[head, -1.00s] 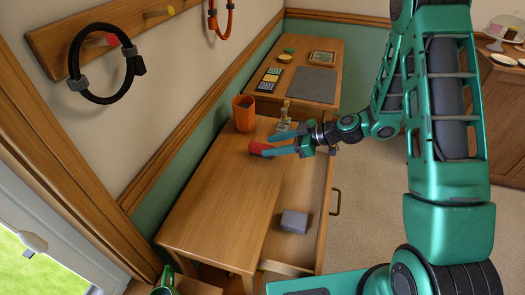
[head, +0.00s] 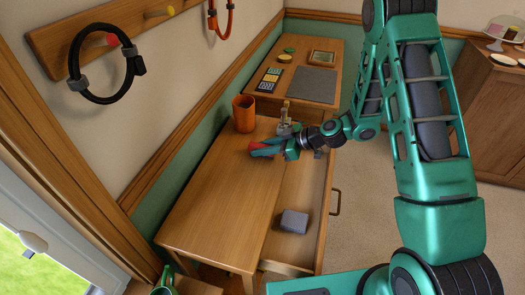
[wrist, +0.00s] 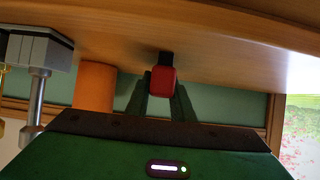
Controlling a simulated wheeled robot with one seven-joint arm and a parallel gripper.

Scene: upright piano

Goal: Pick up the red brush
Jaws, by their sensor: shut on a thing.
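The red brush (wrist: 163,81) shows in the wrist view as a small red block with a dark part above it, between my two fingers. In the head view the red brush (head: 256,148) sits at the wooden table top and is partly covered by my fingers. My gripper (head: 264,150) reaches in from the right, low over the table, and is shut on the brush. I cannot tell whether the brush still touches the table.
An orange cup (head: 244,114) stands just behind the brush. A small metal-and-yellow object (head: 285,121) stands behind my wrist. The drawer (head: 300,190) is open with a grey block (head: 294,221) in it. The near table top (head: 210,205) is clear.

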